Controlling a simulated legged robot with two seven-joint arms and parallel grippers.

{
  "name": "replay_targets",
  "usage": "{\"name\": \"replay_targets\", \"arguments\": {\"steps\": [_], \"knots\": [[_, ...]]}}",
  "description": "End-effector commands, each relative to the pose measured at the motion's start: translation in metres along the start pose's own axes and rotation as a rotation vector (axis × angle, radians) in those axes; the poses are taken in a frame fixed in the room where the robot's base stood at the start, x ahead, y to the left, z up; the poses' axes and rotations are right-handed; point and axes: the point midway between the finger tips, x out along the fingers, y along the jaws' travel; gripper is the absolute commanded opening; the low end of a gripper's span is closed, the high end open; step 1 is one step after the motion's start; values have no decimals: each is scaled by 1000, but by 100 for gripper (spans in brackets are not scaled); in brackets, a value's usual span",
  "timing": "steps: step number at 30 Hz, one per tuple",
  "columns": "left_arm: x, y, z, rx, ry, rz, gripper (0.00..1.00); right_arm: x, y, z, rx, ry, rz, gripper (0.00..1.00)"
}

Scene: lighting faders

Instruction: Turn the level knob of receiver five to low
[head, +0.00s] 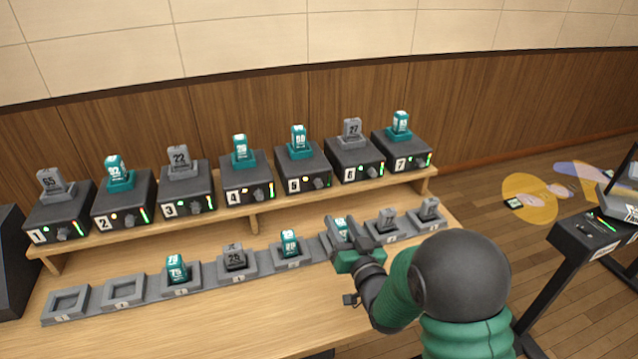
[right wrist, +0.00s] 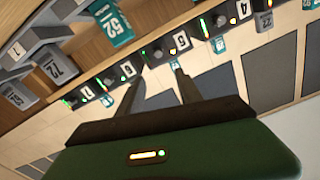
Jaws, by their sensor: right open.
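Receiver five (head: 303,168) is a dark box in the middle of the raised shelf, with a teal pack numbered 50 in its top. Its front carries the label 5, a small light, a grey level knob (head: 318,183) and a short lit bar. In the right wrist view the knob (right wrist: 158,53) shows small, beyond the fingertips; its exact setting is too small to tell. My right gripper (head: 348,230) is open and empty, over the row of grey trays, in front of and below receiver five and apart from it. It also shows in the right wrist view (right wrist: 160,78). My left gripper is out of view.
Receiver four (head: 246,187) and receiver six (head: 357,160) stand close on either side. Numbered grey trays line the lower table (head: 230,315), several holding packs; an empty tray (head: 68,303) is at left. A dark stand (head: 590,235) is at right.

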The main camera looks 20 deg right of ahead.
Motion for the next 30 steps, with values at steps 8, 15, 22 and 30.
{"name": "replay_targets", "arguments": {"steps": [8,15,22,30], "knots": [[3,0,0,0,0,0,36,76,0,4,-1,-4,-1,42],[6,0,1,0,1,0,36,130,0,3,-1,-3,0,42],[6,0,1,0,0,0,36,150,0,3,0,-5,1,42],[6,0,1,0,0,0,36,150,0,3,0,-5,1,34]]}}
